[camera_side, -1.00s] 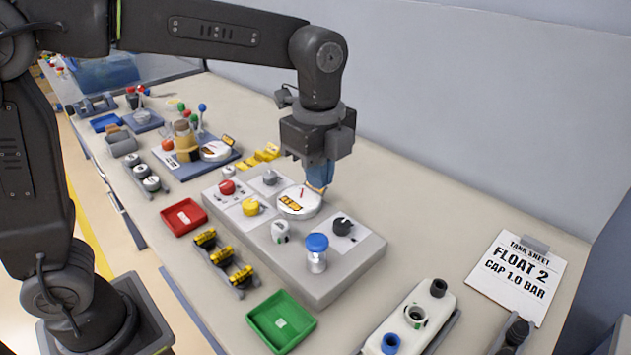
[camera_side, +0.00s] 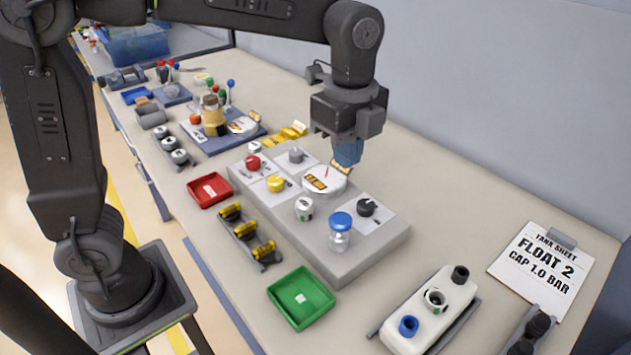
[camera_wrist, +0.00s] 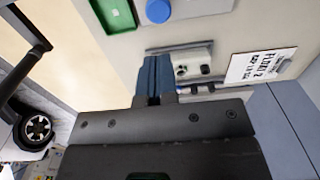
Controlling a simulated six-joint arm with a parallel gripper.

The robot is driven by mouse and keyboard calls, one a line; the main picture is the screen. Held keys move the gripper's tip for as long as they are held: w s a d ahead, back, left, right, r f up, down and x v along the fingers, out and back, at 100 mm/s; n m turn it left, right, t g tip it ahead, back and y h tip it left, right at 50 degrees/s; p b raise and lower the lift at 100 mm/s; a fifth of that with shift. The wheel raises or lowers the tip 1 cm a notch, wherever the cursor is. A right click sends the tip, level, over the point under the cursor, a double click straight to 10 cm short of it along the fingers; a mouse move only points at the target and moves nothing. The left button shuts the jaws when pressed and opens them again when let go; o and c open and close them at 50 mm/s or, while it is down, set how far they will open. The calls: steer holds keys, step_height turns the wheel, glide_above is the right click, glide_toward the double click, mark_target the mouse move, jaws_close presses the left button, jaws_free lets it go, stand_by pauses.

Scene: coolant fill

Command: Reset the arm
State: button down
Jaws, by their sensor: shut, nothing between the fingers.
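My gripper (camera_side: 345,160) has blue fingers and is shut and empty. In the side view it hangs above the back edge of the grey panel block (camera_side: 372,254), by the white round gauge (camera_side: 324,181); whether it touches the gauge cannot be told. In the wrist view the blue fingers (camera_wrist: 152,75) are close together with nothing between them. The panel bears a red knob (camera_side: 253,163), a yellow knob (camera_side: 275,184), a grey knob (camera_side: 296,155), a black knob (camera_side: 367,207) and a clear jar with a blue cap (camera_side: 341,222).
A green tray (camera_side: 301,299) and a red tray (camera_side: 209,190) lie in front of the panel, with yellow-black parts (camera_side: 248,242) between them. A white block with ports (camera_side: 430,310) and the tank sheet (camera_side: 541,262) lie at right.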

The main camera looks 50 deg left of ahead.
steer(key=s+a+n+t, duration=0.2)
steer(key=s+a+n, duration=0.3)
steer(key=s+n, duration=0.2)
steer(key=s+a+f+n+t, duration=0.1)
steer(key=s+a+n+t, duration=0.2)
steer(key=s+a+n, duration=0.3)
steer(key=s+n, duration=0.2)
steer(key=n, duration=0.3)
steer(key=shift+s+f+t, duration=0.15)
steer(key=shift+f+t, duration=0.05)
steer(key=shift+t, duration=0.1)
steer(key=shift+d, duration=0.1)
